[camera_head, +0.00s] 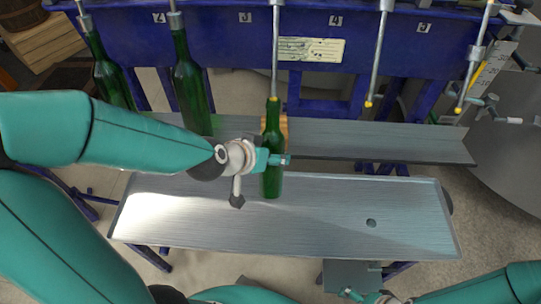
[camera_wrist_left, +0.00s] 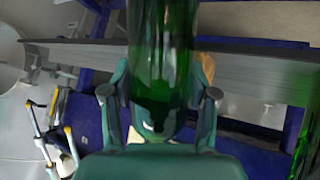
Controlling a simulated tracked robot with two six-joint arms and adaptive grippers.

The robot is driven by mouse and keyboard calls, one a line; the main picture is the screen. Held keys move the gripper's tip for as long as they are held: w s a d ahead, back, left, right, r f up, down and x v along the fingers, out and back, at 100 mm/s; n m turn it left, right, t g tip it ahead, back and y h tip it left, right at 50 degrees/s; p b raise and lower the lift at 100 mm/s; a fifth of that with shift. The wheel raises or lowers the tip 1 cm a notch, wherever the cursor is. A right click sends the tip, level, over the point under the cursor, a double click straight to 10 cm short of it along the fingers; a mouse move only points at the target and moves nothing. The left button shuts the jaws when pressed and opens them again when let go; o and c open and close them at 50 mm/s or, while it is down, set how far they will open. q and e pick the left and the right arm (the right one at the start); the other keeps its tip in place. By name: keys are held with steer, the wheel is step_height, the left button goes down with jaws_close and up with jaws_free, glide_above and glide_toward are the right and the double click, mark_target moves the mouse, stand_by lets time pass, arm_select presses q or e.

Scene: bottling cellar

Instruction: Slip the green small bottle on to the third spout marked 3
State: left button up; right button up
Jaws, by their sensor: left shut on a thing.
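The green small bottle (camera_head: 271,180) is upright in my left gripper (camera_head: 276,160), which is shut around its body over the front metal shelf. The third spout (camera_head: 275,55), a thin steel tube beside the label 3 (camera_head: 245,17), hangs directly above it. The spout's yellow tip meets the bottle's mouth in the head view; I cannot tell whether it is inside. In the left wrist view the bottle (camera_wrist_left: 163,45) stands between the fingers, its top out of frame. My right gripper (camera_head: 362,296) is partly in view at the bottom edge; its jaws are unclear.
Green bottles hang on the first (camera_head: 108,80) and second (camera_head: 190,90) spouts. The fourth (camera_head: 376,60) and fifth (camera_head: 470,65) spouts are empty. A rear metal ledge (camera_head: 380,140) runs behind the front shelf (camera_head: 330,225), which is clear on its right except for a small hole.

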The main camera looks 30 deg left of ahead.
mark_target(273, 83)
arm_select(q)
steer(key=shift+w+a+r+p, duration=0.55)
steer(key=shift+w+r+p, duration=0.55)
steer(key=shift+r+p, duration=1.45)
steer(key=shift+w+a+r+p, duration=0.5)
steer(key=shift+w+r+p, duration=0.6)
steer(key=shift+r+p, duration=1.4)
steer(key=shift+w+a+r+p, duration=0.55)
steer(key=shift+w+r+p, duration=0.55)
steer(key=shift+r+p, duration=1.4)
steer(key=shift+w+a+b, duration=0.1)
steer(key=shift+w+b, duration=0.05)
steer(key=shift+b, duration=0.75)
steer(key=shift+w+a+f+t+y+b, duration=0.35)
steer(key=shift+w+f+t+b, duration=0.4)
steer(key=shift+b, duration=1.55)
steer(key=shift+w+a+f+m+t+b, duration=0.25)
steer(key=shift+w+t+b, duration=0.2)
steer(key=shift+b, duration=0.8)
steer(key=shift+w+a+f+m+t+b, duration=0.2)
steer(key=shift+w+f+t+b, duration=0.25)
steer(key=shift+b, duration=0.8)
steer(key=shift+w+a+r+b, duration=0.1)
steer(key=shift+w+r+b, duration=0.05)
steer(key=shift+w+b, duration=0.15)
steer(key=shift+s+f+b, duration=0.2)
steer(key=shift+f+b, duration=0.65)
steer(key=shift+f, duration=0.1)
steer(key=o, duration=1.4)
steer(key=shift+o, duration=0.4)
